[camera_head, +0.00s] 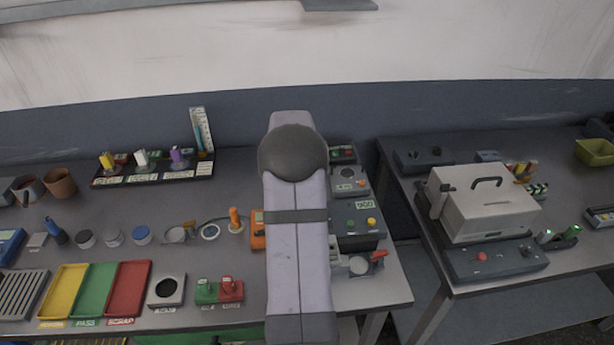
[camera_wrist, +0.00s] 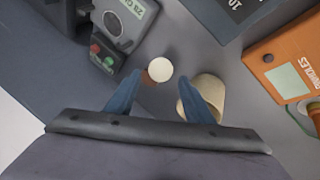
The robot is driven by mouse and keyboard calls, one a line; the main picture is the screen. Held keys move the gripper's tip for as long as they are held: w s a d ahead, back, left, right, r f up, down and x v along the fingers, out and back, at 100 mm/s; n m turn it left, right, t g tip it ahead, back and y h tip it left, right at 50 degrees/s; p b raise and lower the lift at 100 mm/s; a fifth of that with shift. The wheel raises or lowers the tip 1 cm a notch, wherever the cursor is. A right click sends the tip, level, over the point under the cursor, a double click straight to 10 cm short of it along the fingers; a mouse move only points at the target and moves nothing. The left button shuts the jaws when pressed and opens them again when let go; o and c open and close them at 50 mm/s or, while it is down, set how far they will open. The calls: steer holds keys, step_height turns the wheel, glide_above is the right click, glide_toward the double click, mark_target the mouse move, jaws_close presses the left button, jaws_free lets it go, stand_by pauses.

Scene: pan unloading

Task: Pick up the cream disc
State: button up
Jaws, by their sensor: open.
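The cream disc (camera_wrist: 159,69) is a small round pale piece in the wrist view, just beyond and between my fingertips. A brown patch shows at its lower left edge; I cannot tell what it belongs to. My gripper (camera_wrist: 160,79) is open, with its two blue fingers apart and nothing between them that I can see held. A cream cylindrical cup (camera_wrist: 210,90) is beside and partly behind the right finger. In the head view my arm covers this part of the bench, so neither the disc nor the gripper shows there.
The head view shows yellow (camera_head: 63,290), green (camera_head: 95,290) and red (camera_head: 129,288) trays at front left.

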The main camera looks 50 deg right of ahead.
steer(key=shift+w+d+f, duration=0.15)
steer(key=shift+d+f, duration=0.15)
steer(key=shift+f, duration=0.25)
steer(key=shift+f+p, duration=0.1)
steer(key=shift+p, duration=0.25)
steer(key=shift+p+x, duration=1.2)
steer(key=shift+x, duration=1.3)
steer(key=shift+a, duration=0.1)
steer(key=shift+c, duration=0.6)
steer(key=c, duration=0.9)
step_height(320, 180, up, 10)
steer(key=b, duration=0.2)
steer(key=shift+b, duration=0.4)
